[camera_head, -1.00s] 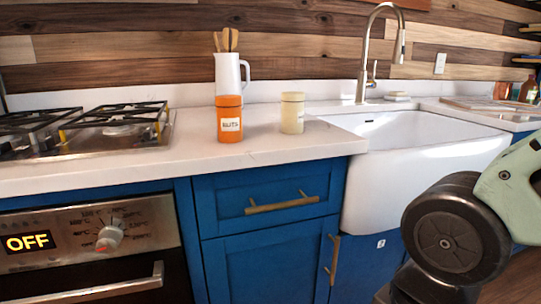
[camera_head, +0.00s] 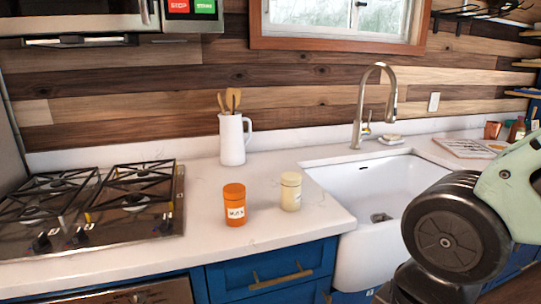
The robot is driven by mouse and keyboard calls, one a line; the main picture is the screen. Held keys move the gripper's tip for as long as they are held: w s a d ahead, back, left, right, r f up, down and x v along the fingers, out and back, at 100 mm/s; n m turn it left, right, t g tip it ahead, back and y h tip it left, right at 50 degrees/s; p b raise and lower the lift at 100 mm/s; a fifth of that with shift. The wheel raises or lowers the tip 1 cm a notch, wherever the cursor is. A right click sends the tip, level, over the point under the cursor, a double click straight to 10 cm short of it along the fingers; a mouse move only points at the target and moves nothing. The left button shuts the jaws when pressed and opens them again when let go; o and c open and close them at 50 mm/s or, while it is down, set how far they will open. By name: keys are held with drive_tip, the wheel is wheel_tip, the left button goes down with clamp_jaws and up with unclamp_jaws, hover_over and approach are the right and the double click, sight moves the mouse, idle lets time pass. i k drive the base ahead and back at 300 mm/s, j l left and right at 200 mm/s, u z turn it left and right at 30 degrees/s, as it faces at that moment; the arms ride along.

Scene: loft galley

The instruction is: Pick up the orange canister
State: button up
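The orange canister (camera_head: 235,205) stands upright on the white countertop (camera_head: 206,239), near its front edge. It has an orange lid and a white label with dark lettering. A cream canister (camera_head: 290,191) stands just to its right, apart from it. Part of my arm shows at the right edge of the view, well away from the orange canister. My gripper is not in view.
A gas stove (camera_head: 95,212) lies to the left of the canisters. A white pitcher (camera_head: 232,140) with wooden utensils stands behind them. A white sink (camera_head: 385,187) with a tall faucet (camera_head: 362,105) is to the right. Counter around the orange canister is clear.

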sight(234, 194)
drive_tip(key=i+j+u, duration=0.1)
drive_tip(key=u, duration=0.3)
drive_tip(key=i+j+u, duration=0.1)
drive_tip(key=u, duration=0.25)
drive_tip(key=i+u, duration=0.25)
drive_tip(key=u, duration=0.15)
